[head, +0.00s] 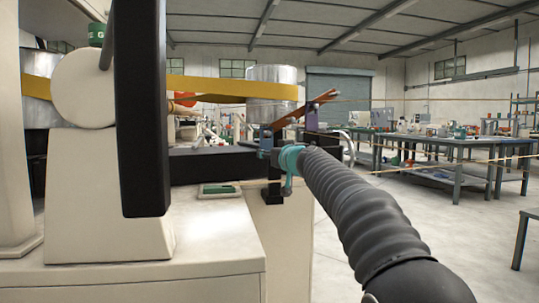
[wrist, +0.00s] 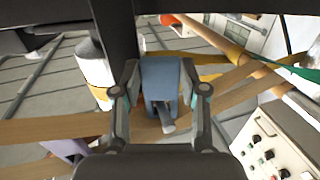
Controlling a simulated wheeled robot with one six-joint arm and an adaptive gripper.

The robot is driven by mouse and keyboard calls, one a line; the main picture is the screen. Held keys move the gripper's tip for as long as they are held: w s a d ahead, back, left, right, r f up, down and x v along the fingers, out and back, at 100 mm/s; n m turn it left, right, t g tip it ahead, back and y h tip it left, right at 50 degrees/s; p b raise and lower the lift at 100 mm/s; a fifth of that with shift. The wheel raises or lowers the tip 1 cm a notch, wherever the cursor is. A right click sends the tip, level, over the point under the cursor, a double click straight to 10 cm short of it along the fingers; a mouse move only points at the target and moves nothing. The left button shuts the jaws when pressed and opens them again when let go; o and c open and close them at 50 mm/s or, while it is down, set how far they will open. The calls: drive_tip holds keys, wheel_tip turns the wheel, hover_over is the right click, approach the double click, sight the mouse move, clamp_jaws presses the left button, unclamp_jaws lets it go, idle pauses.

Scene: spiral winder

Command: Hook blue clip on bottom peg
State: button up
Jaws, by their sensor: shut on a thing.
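The blue clip (wrist: 160,74) is between the two fingers of my gripper (wrist: 159,88) in the wrist view, and the gripper is shut on it. A short grey rod end (wrist: 164,118) shows just below the clip; I cannot tell whether it is a peg or part of the clip. In the head view my gripper (head: 276,150) is at the end of the dark ribbed arm, beside a black bar. A small blue patch of the clip (head: 266,140) shows there. I cannot pick out the bottom peg for sure, nor see whether the clip touches it.
A black post (head: 143,110) stands left of my gripper, with a black horizontal bar (head: 208,165) behind it. A yellow belt (head: 212,90) runs to a metal drum (head: 272,82). Thin strands stretch right. A control panel (wrist: 270,145) is at lower right in the wrist view.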

drive_tip(key=o, duration=1.3)
